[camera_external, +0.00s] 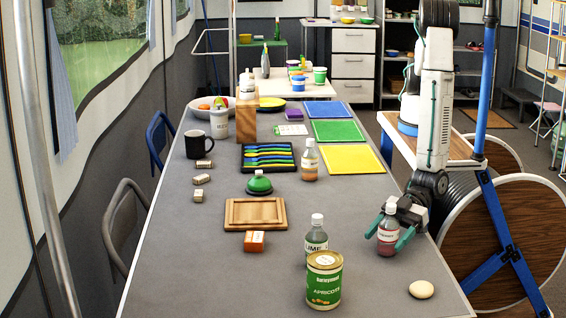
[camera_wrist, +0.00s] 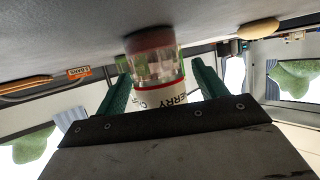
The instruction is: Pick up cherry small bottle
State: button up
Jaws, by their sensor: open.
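The cherry small bottle (camera_external: 388,228) has a white cap, clear upper part and dark red lower part, and stands upright at the right edge of the grey table. My gripper (camera_external: 390,238) is open, with its green fingers on either side of the bottle. In the wrist view the bottle (camera_wrist: 155,70) appears upside down between the two fingers (camera_wrist: 158,92), and its label reads "CHERRY" in part. Gaps show between the bottle and both fingers, so I see no firm contact.
A lime bottle (camera_external: 316,240) and a green apricots can (camera_external: 324,281) stand to the left of the bottle. A pale round bun-like item (camera_external: 421,289) lies at the front right. A wooden tray (camera_external: 255,213) and a small orange box (camera_external: 254,242) are further left. Bare table (camera_external: 200,270) lies front left.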

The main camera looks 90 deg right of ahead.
jog(key=c, duration=1.1)
